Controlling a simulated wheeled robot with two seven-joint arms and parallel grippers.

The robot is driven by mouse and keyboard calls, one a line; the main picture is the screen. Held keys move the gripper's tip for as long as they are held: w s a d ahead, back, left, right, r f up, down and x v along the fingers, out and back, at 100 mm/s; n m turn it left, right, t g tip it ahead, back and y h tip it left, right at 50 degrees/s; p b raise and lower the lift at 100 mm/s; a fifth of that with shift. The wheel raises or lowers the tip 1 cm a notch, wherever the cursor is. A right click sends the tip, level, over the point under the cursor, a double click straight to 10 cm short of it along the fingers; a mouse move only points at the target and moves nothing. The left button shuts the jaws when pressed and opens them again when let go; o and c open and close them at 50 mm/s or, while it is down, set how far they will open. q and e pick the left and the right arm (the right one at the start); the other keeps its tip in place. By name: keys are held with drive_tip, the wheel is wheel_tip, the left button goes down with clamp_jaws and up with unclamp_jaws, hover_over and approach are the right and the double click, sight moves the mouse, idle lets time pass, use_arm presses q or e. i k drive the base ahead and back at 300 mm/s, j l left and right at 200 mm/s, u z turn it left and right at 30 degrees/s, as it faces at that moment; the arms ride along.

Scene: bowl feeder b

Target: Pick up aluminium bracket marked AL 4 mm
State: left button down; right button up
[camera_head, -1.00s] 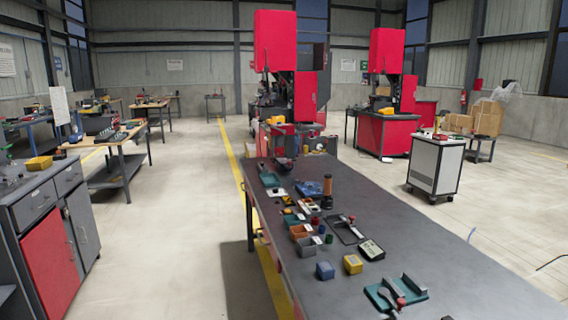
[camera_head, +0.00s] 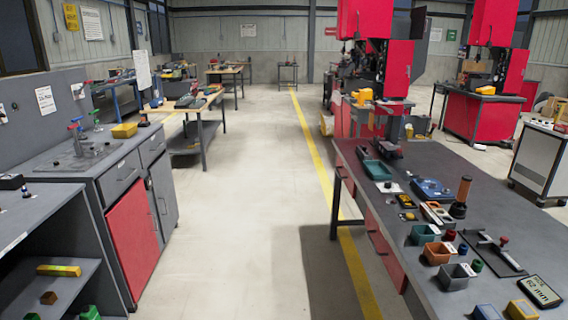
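I cannot make out an aluminium bracket marked AL 4 mm in this view; the small parts are too small to read. The long grey workbench (camera_head: 447,180) at the right carries several small bins and tools. On it are an orange bin (camera_head: 437,253), a green bin (camera_head: 424,234) and a grey bin (camera_head: 456,277). A dark plate with a red-knobbed clamp (camera_head: 492,254) lies to the right of the bins. Neither of my grippers shows in the view.
A grey cabinet with a red door (camera_head: 133,240) stands at the left, and a shelf unit with a yellow block (camera_head: 58,270) is at the front left. Clear floor (camera_head: 235,230) with a yellow line (camera_head: 330,190) lies between cabinet and workbench. Red machines (camera_head: 388,60) stand behind.

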sight(389, 144)
drive_tip(key=i+j, duration=0.1)
drive_tip(key=i, duration=1.45)
drive_tip(key=i+j, duration=0.15)
drive_tip(key=i, duration=0.6)
drive_tip(key=l+z, duration=0.05)
